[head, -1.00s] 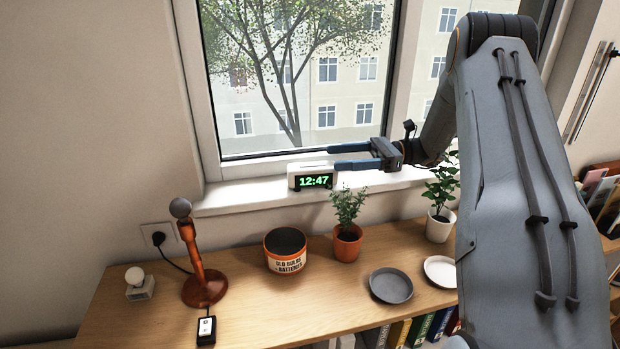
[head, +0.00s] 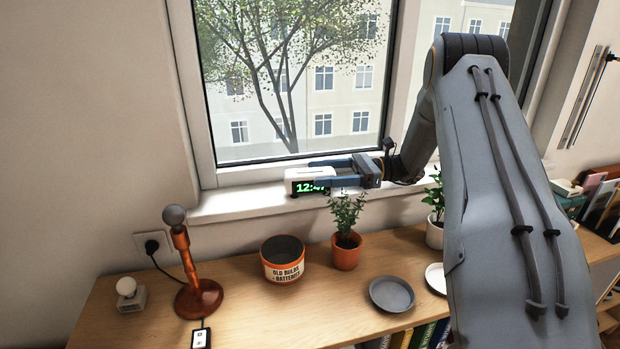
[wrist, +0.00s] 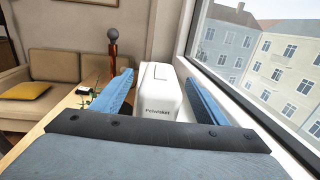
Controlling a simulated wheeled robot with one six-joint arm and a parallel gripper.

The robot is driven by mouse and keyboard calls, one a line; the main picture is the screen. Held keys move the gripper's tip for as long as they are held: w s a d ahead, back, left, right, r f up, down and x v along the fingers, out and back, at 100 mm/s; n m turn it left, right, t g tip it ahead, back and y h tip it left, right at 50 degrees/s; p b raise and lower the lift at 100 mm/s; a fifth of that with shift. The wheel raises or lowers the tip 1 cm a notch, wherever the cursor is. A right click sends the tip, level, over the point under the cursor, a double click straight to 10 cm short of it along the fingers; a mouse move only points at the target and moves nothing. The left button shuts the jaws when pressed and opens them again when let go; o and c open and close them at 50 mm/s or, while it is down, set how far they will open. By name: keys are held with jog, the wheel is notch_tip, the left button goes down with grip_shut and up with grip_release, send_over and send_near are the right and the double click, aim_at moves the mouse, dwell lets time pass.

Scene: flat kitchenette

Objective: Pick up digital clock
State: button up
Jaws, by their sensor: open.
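The white digital clock (head: 304,184) stands on the window sill, its dark display with green digits facing the room. In the head view one finger covers the right part of the display. In the wrist view the clock (wrist: 161,95) shows its white top and back, between the two blue fingers. My gripper (head: 326,175) is open and reaches in from the right along the sill, with one finger on the room side of the clock and the other on the window side. Whether either finger touches the clock cannot be told.
The window (head: 290,80) rises right behind the sill (head: 240,203). Below, the wooden shelf top (head: 240,325) holds an orange-rimmed bin (head: 283,262), a potted plant (head: 346,248), a grey plate (head: 391,294) and an orange lamp (head: 190,265). The sill left of the clock is clear.

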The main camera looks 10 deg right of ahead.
aim_at(310, 170)
jog(key=a+p, duration=0.1)
jog(key=a, duration=0.2)
jog(key=shift+w+a+p, duration=0.2)
jog(key=shift+a+p, duration=0.1)
jog(key=shift+p, duration=0.1)
jog(key=c, duration=1.3)
